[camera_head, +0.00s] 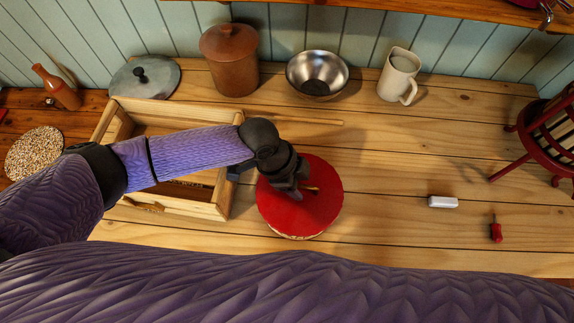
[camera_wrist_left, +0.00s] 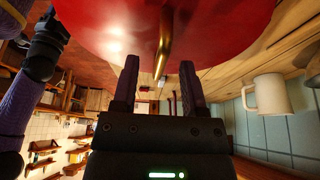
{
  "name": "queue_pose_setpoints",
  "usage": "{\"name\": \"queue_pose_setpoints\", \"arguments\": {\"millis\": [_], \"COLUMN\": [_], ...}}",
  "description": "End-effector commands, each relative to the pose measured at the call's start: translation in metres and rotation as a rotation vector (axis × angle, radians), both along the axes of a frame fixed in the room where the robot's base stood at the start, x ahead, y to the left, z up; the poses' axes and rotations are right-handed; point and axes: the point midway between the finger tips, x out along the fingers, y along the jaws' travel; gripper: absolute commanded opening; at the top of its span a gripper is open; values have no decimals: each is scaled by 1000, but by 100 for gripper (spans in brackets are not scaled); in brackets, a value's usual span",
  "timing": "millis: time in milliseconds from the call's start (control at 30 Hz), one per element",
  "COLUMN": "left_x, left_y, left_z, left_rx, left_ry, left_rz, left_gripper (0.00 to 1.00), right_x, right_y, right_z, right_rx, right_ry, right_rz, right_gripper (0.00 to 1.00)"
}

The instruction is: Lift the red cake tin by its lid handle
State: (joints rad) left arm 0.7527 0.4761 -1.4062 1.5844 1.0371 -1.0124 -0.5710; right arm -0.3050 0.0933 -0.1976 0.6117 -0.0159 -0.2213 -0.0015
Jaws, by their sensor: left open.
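The red cake tin (camera_head: 318,213) stands on the pine boards at the middle of the head view, its round red lid facing up. Its brass-coloured lid handle (camera_head: 312,188) shows only partly beside my left gripper (camera_head: 297,191), which is over the lid. In the left wrist view, the red lid (camera_wrist_left: 95,25) fills the top and the handle (camera_wrist_left: 164,45) runs between the open fingers of my left gripper (camera_wrist_left: 160,68). The fingers are apart, with a gap on each side of the handle. Whether the fingertips touch the lid is unclear. My right gripper is not in view.
An open wooden crate (camera_head: 222,192) stands close left of the tin. A brown lidded pot (camera_head: 229,65), a metal bowl (camera_head: 317,72) and a cream jug (camera_head: 399,75) stand behind. A white block (camera_head: 443,202) and a red-handled tool (camera_head: 496,232) lie right. Boards between are clear.

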Motion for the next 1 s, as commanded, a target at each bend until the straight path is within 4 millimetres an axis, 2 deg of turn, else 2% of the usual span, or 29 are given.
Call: {"name": "queue_pose_setpoints", "arguments": {"millis": [33,133,400,467,667,700,933,967,1000], "left_x": [0,-1,0,0,0,0,0,0,0], "left_y": [-3,-7,-8,-8,-8,-8,-8,-8,-8], "left_z": [-9,-17,-19,-18,-18,-18,-18,-18,-18], "left_rx": [0,0,0,0,0,0,0,0,0], "left_ry": [2,1,0,0,0,0,0,0,0], "left_rz": [0,1,1,1,1,1,1,1,1], "left_gripper": [56,56,56,45,3,0,0,7,0], "right_x": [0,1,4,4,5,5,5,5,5], "right_y": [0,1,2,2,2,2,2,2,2], "right_z": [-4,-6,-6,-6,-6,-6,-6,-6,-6], "right_rx": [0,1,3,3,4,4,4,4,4], "right_ry": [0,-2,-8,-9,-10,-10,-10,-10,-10], "right_rz": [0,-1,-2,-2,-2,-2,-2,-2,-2], "right_gripper": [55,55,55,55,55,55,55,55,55]}}
